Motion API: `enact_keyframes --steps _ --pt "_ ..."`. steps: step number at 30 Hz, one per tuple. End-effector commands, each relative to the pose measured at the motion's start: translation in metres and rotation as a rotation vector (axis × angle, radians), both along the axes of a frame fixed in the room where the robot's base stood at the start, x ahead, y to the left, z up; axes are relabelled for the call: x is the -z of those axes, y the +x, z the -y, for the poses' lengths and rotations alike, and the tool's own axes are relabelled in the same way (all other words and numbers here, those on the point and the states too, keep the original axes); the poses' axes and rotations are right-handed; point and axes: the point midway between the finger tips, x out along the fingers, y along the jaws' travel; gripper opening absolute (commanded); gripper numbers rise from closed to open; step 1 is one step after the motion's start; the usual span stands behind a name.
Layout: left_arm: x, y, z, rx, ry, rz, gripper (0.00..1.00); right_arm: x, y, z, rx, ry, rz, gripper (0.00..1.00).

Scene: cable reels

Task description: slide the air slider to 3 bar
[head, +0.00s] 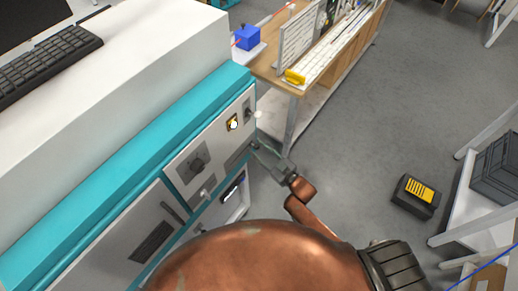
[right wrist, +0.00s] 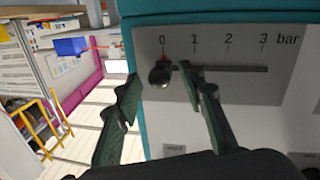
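In the right wrist view the air slider's round dark knob (right wrist: 160,76) sits at the left end of a dark horizontal slot (right wrist: 235,68), just below the 0 mark. The scale above the slot (right wrist: 228,40) reads 0, 1, 2, 3 bar on a grey plate. My right gripper (right wrist: 160,72) is open, one finger on each side of the knob; whether either finger touches it I cannot tell. In the head view my right gripper (head: 258,147) is at the right end of the machine's front panel (head: 213,148); the knob cannot be made out there. My left gripper is out of view.
A wooden workbench (head: 305,83) stands behind. A black-and-yellow case (head: 416,194) lies on open grey floor to the right.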

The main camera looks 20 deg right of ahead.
Motion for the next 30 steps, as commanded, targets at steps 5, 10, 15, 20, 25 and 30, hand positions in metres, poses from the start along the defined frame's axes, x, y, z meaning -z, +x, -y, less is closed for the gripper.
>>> enact_keyframes --steps 5,10,15,20,25,30 --pt "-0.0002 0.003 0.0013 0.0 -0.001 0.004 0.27 0.0001 -0.0002 0.0001 0.0 0.0 0.0 0.3" --pt "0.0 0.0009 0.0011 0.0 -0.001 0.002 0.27 0.0001 -0.0003 0.0002 0.0 0.0 0.0 0.18" --pt "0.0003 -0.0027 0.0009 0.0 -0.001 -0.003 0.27 0.0001 -0.0002 0.0002 0.0 0.0 0.0 0.07" --pt "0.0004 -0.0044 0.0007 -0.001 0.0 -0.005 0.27 0.0001 -0.0003 0.0003 0.0 0.0 0.0 0.0" --pt "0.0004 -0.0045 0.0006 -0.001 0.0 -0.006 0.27 0.0002 -0.0003 0.0003 0.0 0.0 0.0 0.0" --pt "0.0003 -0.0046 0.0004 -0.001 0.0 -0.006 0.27 0.0001 -0.0005 0.0002 0.0 0.0 0.0 0.0"
